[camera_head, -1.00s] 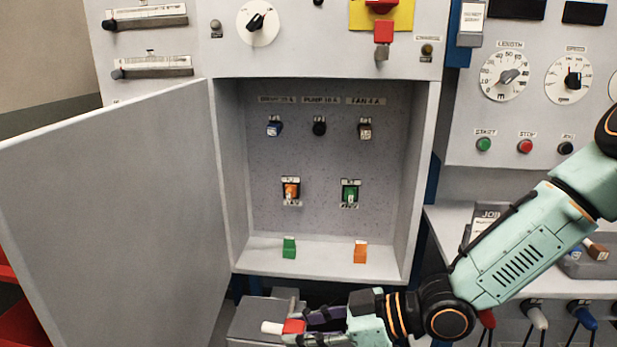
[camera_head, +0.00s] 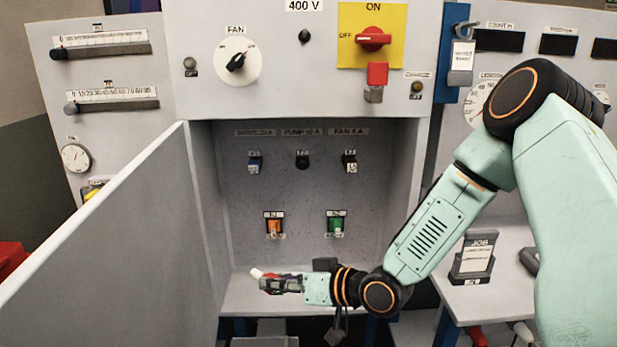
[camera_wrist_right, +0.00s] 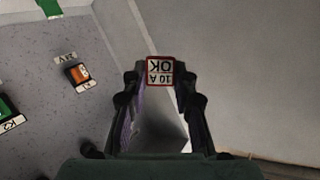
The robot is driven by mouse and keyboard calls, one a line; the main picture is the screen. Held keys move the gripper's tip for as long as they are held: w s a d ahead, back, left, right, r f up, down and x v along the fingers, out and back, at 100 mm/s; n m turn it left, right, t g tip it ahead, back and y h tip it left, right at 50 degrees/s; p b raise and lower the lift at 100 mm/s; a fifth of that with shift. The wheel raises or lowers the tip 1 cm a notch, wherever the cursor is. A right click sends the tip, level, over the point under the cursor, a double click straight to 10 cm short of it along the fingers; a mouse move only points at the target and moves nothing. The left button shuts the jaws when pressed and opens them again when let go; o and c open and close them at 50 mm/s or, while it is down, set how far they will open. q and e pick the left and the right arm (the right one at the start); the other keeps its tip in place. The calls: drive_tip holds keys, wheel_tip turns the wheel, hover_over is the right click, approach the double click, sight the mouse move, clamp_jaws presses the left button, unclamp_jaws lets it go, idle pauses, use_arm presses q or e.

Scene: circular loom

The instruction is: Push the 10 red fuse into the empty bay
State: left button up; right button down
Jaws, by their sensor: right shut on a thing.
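The red 10 A fuse shows its red-edged label, "10 A OK", in the right wrist view (camera_wrist_right: 160,71), between the fingertips. In the head view its white end (camera_head: 257,273) sticks out to the left of my right gripper (camera_head: 275,281). That gripper is shut on the fuse, low in front of the open cabinet (camera_head: 190,250), well below the bays. The middle bay under the PUMP 10 A label (camera_head: 302,159) looks black, with no fuse seen in it. A blue fuse (camera_head: 254,163) sits to its left and a dark fuse with a white label (camera_head: 349,162) to its right. My left gripper is out of view.
The cabinet door (camera_head: 100,240) stands open on the left. An orange block (camera_head: 274,227) and a green block (camera_head: 336,226) sit on the back panel below the bays. The red switch lever (camera_head: 373,38) is above the cabinet. Space between gripper and bays looks clear.

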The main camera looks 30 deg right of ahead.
drive_tip(key=w+d+r+m+t+h+p, duration=0.2)
drive_tip(key=w+d+r+m+h+p, duration=0.25)
drive_tip(key=d+r+m, duration=0.3)
drive_tip(key=w+d+r+m+t+h+p, duration=0.1)
drive_tip(key=w+d+r+m+h+p, duration=0.4)
drive_tip(key=m, duration=0.3)
drive_tip(key=w+d+b, duration=0.2)
drive_tip(key=w+d, duration=0.2)
drive_tip(key=shift+w+r+n, duration=0.35)
idle(0.5)
